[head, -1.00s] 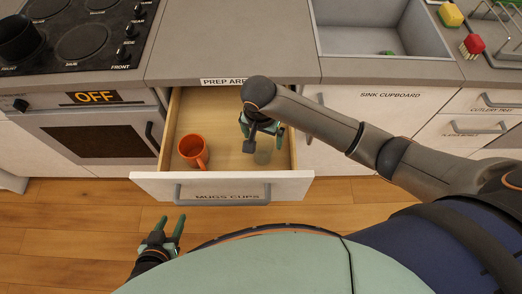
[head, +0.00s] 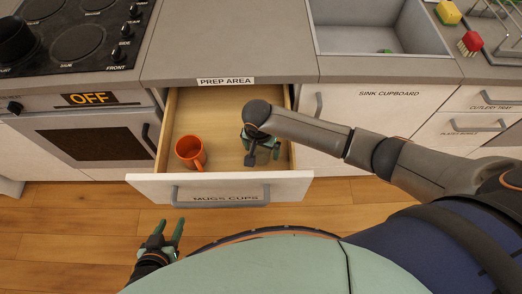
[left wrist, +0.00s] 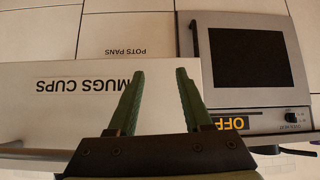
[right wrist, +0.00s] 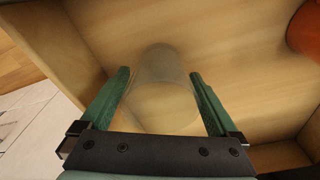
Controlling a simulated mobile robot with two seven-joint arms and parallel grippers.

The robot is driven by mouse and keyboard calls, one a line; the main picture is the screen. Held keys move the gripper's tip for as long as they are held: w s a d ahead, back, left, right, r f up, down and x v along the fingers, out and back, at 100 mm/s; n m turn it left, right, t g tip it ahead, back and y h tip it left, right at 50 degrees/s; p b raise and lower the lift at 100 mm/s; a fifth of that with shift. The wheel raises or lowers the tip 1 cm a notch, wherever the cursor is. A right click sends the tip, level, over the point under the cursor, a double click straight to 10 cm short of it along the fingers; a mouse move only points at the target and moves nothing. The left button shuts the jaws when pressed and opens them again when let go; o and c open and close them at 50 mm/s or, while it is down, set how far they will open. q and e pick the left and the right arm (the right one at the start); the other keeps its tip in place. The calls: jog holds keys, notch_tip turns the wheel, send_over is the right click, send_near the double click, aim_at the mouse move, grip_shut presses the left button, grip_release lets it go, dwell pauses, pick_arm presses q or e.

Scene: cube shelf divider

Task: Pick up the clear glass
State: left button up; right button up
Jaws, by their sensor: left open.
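The clear glass (right wrist: 163,85) stands in the open drawer, see-through and faint in the right wrist view. My right gripper (right wrist: 160,88) is open, with one green finger on each side of the glass and a gap visible beside it. In the head view my right gripper (head: 262,148) is low over the right part of the drawer, and the arm and hand hide most of the glass. My left gripper (head: 171,230) is open and empty in front of the drawer; its spread fingers also show in the left wrist view (left wrist: 160,85).
An orange mug (head: 190,152) stands in the left of the drawer (head: 220,187), marked MUGS CUPS. Drawer walls surround the glass closely on the right. The oven (head: 90,135) is at left, the sink (head: 380,30) at back right. The prep counter (head: 230,40) is clear.

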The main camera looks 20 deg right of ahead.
jog(key=c, duration=1.3)
